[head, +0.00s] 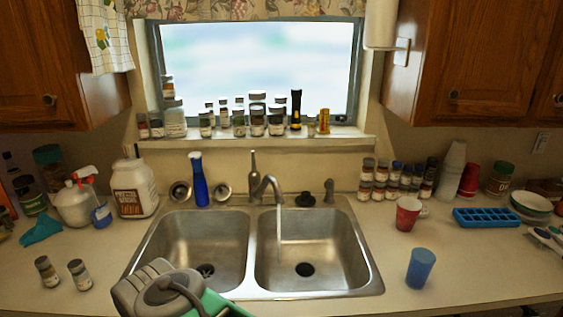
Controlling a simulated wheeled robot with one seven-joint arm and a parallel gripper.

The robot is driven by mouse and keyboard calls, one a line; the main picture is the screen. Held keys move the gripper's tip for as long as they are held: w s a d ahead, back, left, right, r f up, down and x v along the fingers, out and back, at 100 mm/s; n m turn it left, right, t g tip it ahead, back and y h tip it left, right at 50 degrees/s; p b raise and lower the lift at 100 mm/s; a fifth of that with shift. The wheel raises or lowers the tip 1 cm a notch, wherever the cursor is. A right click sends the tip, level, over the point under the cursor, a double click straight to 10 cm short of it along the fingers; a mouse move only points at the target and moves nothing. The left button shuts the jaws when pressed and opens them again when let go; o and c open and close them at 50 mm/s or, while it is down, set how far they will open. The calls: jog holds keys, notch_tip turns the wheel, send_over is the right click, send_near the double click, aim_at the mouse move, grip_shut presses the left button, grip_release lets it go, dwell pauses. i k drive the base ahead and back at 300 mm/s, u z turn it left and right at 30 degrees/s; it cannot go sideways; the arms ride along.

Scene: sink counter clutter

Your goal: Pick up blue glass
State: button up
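The blue glass (420,268) is a translucent blue tumbler standing upright on the counter, right of the double sink and near the front. Nothing touches it. A grey, jointed part with green beside it, which looks like my arm's end (160,288), shows at the bottom left over the sink's front edge. It is well to the left of the glass and apart from it. Its fingertips cannot be made out, so I cannot tell whether the gripper is open or shut.
A red cup (407,213) stands behind the glass, and a blue ice tray (487,217) lies to its right. The double sink (319,290) lies left of the glass, with the faucet (268,188) behind. Spice jars (378,182) line the back. Counter around the glass is clear.

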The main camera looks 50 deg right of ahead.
aim_at(422, 260)
jog(key=z, duration=2.65)
jog(key=k, duration=0.8)
jog(key=u, duration=1)
jog(key=i, duration=0.95)
jog(key=z, duration=0.75)
jog(key=k, duration=0.5)
jog(key=z, duration=0.8)
